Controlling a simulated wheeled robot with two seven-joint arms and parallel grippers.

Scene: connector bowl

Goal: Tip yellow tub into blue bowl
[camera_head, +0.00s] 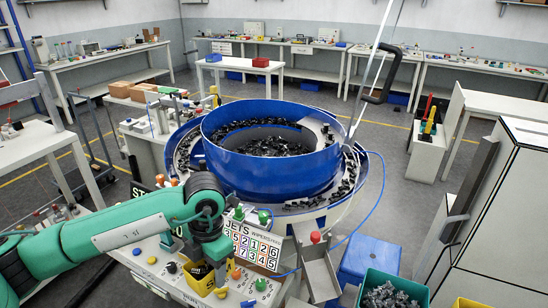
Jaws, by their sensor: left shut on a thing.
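The blue bowl (250,172) stands in the middle of the head view, with many small black connectors lying inside it. A yellow tub (203,285) is at the bottom, in front of the bowl, low at the machine's front panel. Dark contents show at its top, partly hidden by my arm. My left gripper (214,272) points down at the tub and is shut on it; the fingers are small and partly hidden. The tub looks about upright. My right gripper is out of view.
A metal chute (318,272) is to the right. A green bin (391,290) of connectors and another yellow container (468,303) are at bottom right.

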